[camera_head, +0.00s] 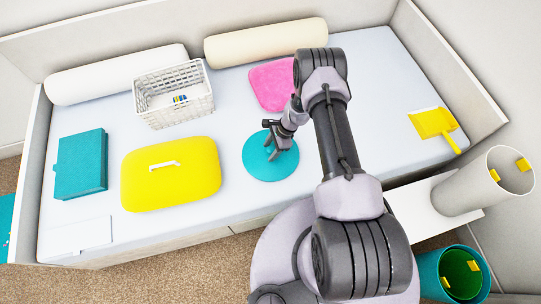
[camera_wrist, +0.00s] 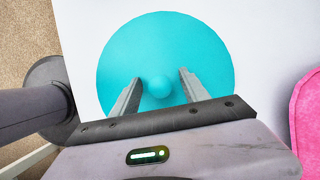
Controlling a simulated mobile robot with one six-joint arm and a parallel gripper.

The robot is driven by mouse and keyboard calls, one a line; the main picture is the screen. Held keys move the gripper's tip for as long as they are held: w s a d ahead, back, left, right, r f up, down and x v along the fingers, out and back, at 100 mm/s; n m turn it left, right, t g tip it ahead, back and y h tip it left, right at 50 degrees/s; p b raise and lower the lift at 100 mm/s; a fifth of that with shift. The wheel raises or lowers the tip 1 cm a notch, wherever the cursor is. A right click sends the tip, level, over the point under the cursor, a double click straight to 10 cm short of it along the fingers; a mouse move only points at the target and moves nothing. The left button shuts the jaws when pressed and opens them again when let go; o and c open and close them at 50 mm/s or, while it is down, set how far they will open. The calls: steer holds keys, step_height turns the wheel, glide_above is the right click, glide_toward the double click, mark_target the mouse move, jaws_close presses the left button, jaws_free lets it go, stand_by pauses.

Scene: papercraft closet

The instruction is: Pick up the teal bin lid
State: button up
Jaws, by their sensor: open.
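The teal bin lid (camera_head: 262,167) is a flat round disc lying on the pale bed surface (camera_head: 350,205), near its front edge. In the wrist view the lid (camera_wrist: 165,45) shows a round teal knob (camera_wrist: 158,86) at its middle. My gripper (camera_head: 281,150) is over the lid, pointing down. In the wrist view my gripper (camera_wrist: 158,88) is open, with one finger on each side of the knob and a gap on both sides. I cannot tell how far the fingertips are above the lid.
A yellow lidded box (camera_head: 170,185), white basket (camera_head: 150,115) and teal box (camera_head: 80,165) lie to the left. A pink cloth (camera_head: 272,82) lies behind the lid. A yellow dustpan (camera_head: 432,123) is at right. A teal bin (camera_head: 430,270) stands on the floor, below a white cylinder (camera_head: 465,190).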

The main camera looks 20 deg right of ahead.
jaws_close()
steer(key=shift+r, duration=0.1)
